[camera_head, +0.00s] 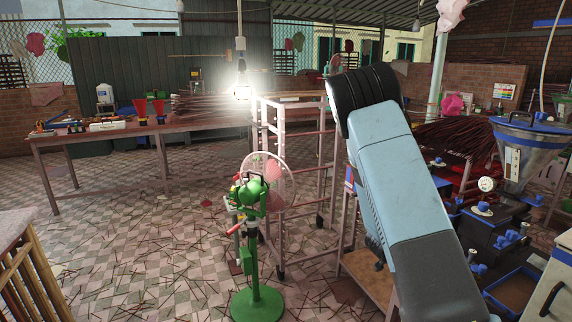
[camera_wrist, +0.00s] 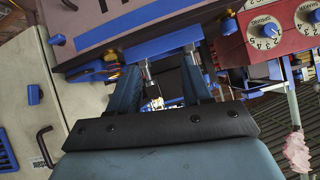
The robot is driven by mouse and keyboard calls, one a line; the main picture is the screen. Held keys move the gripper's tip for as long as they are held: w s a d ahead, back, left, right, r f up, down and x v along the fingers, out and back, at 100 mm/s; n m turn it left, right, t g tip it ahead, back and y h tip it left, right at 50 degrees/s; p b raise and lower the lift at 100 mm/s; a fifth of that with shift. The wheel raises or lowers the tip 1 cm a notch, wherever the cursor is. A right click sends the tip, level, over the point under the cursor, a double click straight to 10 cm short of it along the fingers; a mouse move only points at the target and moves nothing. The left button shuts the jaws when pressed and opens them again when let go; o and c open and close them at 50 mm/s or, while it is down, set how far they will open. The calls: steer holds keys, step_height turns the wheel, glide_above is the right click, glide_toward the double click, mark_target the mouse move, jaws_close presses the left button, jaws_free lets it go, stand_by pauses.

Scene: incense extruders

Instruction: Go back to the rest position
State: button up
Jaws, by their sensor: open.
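My gripper (camera_wrist: 166,80) shows in the wrist view, with its two dark fingers spread apart and nothing seen held between them. A blue bar (camera_wrist: 161,43) lies across the view just past the fingertips; I cannot tell whether they touch it. In the head view my light-blue arm rises at the right of centre, and my gripper does not show there.
A machine with a steel hopper (camera_head: 530,150) stands at the right. In the wrist view a red panel with dials (camera_wrist: 265,35) and a pale cabinet (camera_wrist: 30,95) are close. A green fan (camera_head: 254,195) and a rack (camera_head: 285,120) stand ahead. Open tiled floor lies left.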

steer(key=s+a+r+n+t+y, duration=0.15)
steer(key=a+r+n+y, duration=0.3)
steer(key=a+r, duration=0.5)
steer(key=s+a+r+n+t+y, duration=0.1)
steer(key=s+a+r+n+y, duration=0.2)
steer(key=a+r+y, duration=0.65)
steer(key=s+r+n+h, duration=0.1)
steer(key=s+r+n, duration=0.1)
steer(key=s+r, duration=0.3)
steer(key=s+r+n+g+h, duration=0.1)
steer(key=s+r+n, duration=0.2)
steer(key=s, duration=0.9)
steer(key=s+r+n+h, duration=0.2)
steer(key=s+r, duration=0.5)
steer(key=s, duration=0.1)
steer(key=shift+s+r+n, duration=0.15)
steer(key=shift+s+n, duration=0.2)
steer(key=shift+s, duration=0.05)
steer(key=shift+a+g, duration=0.1)
steer(key=shift+g, duration=0.15)
steer(key=shift+c, duration=0.6)
